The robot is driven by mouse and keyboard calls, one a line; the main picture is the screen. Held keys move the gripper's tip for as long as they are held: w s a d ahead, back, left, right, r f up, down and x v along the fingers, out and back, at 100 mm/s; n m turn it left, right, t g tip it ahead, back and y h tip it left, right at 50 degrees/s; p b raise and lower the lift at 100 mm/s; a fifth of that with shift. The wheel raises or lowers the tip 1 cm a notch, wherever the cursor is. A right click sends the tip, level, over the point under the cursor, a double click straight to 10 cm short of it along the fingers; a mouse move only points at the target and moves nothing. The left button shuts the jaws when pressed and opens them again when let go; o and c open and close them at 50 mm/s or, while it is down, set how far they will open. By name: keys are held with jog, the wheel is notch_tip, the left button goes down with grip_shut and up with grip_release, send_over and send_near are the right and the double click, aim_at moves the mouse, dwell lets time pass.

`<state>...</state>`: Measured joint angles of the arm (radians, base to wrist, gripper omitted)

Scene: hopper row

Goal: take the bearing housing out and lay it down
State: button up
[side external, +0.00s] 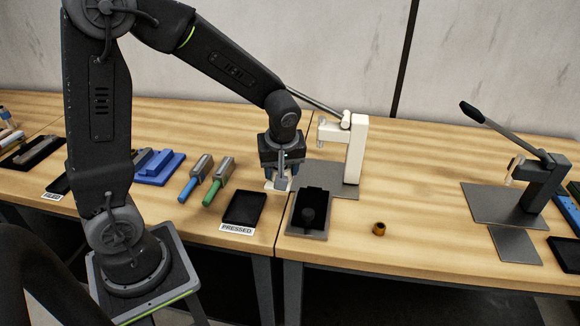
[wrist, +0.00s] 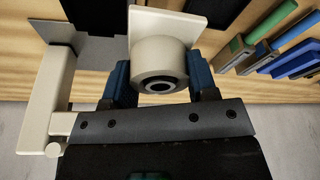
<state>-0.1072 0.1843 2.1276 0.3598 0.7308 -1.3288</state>
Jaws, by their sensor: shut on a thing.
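The bearing housing (wrist: 160,60) is a cream round boss with a dark ring in its bore, on a square cream flange. My gripper (wrist: 159,85) is shut on it, with blue fingers on both sides of the boss. In the side view my gripper (side external: 282,176) points down just left of the white press (side external: 355,150). Only a little of the housing shows there, below the fingers. I cannot tell whether it touches the table. The white press (wrist: 48,100) also shows at the left of the wrist view.
A black tray (side external: 244,208) labelled PRESSED lies in front of my gripper. A second tray (side external: 308,213) with a dark knobbed piece is to its right. A brass bushing (side external: 379,229) stands on the table. Green (side external: 217,181) and blue (side external: 194,180) handled tools lie left. A dark press (side external: 542,183) stands right.

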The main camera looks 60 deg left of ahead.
send_over(246, 206)
jog(key=shift+s+d, duration=0.3)
jog(key=shift+d, duration=0.15)
dwell(0.5)
jog(key=shift+f, duration=4.8)
jog(key=o, duration=1.2)
jog(key=shift+w, duration=0.1)
jog(key=shift+d+r, duration=0.1)
jog(key=shift+r, duration=0.35)
jog(key=s+d+r+m+t+h, duration=0.1)
jog(key=s+d+r+m, duration=0.1)
jog(key=d+r+m, duration=0.2)
jog(key=s+d+r+m+t+h, duration=0.1)
jog(key=d+r+m, duration=0.3)
jog(key=r, duration=0.7)
jog(key=s+d+r+m+t+h, duration=0.1)
jog(key=s+d+r+m+t, duration=0.1)
jog(key=s+d+r+m, duration=0.2)
jog(key=shift+d+r+m, duration=0.2)
jog(key=shift+r+m, duration=0.2)
jog(key=shift+r, duration=0.45)
jog(key=shift+d+r+m, duration=0.2)
jog(key=shift+r+m, duration=0.2)
jog(key=shift+r, duration=0.45)
